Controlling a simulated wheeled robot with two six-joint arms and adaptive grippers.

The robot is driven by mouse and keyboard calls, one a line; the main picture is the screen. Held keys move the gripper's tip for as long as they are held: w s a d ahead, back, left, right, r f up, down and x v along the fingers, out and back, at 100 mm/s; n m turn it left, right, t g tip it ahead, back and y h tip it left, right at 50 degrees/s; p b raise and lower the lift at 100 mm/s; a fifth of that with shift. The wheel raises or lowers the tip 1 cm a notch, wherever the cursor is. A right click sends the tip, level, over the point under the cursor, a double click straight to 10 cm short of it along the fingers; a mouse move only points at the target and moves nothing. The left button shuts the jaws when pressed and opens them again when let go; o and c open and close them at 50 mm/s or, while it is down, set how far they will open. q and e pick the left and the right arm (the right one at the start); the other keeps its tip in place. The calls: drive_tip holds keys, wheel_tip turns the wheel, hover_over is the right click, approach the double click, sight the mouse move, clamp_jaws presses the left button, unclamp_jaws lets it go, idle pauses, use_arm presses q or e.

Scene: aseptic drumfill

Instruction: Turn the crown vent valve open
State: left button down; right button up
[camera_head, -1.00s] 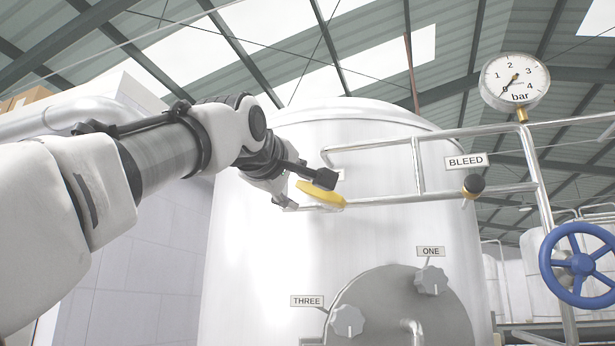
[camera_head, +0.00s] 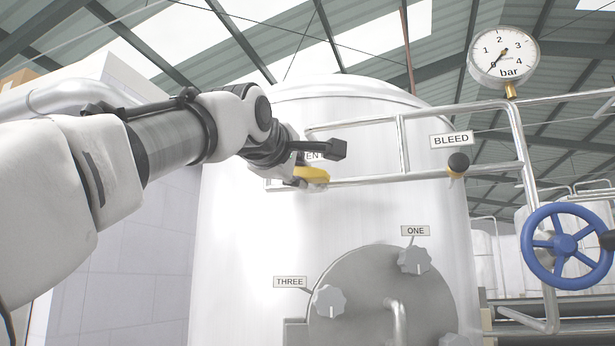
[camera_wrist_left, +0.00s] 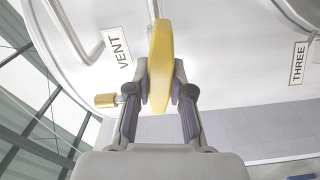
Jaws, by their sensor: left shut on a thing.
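The yellow vent valve handle (camera_head: 317,175) is at the left end of a thin pipe in front of the big steel tank. My left gripper (camera_head: 296,174) is shut on it, partly hiding it in the head view. In the left wrist view the yellow handle (camera_wrist_left: 159,45) stands between the two fingers (camera_wrist_left: 160,88), which press on its sides. The VENT label (camera_wrist_left: 118,47) is just left of the handle there; in the head view my wrist partly covers this label (camera_head: 315,156). My right gripper is not in view.
The steel tank (camera_head: 240,240) stands close behind. A BLEED label (camera_head: 451,140) is above a black knob (camera_head: 458,163) on the same pipework. A pressure gauge (camera_head: 503,56) reads near 0. A blue handwheel (camera_head: 566,245) is at the right. Knobs ONE (camera_head: 414,260) and THREE (camera_head: 328,300) are below.

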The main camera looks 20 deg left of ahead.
use_arm(q)
drive_tip(key=shift+n, duration=1.1)
drive_tip(key=c, duration=1)
unclamp_jaws()
drive_tip(key=shift+w+d, duration=0.1)
drive_tip(key=shift+c, duration=0.2)
drive_tip(key=shift+w+d+f, duration=0.1)
drive_tip(key=shift+w+d, duration=0.05)
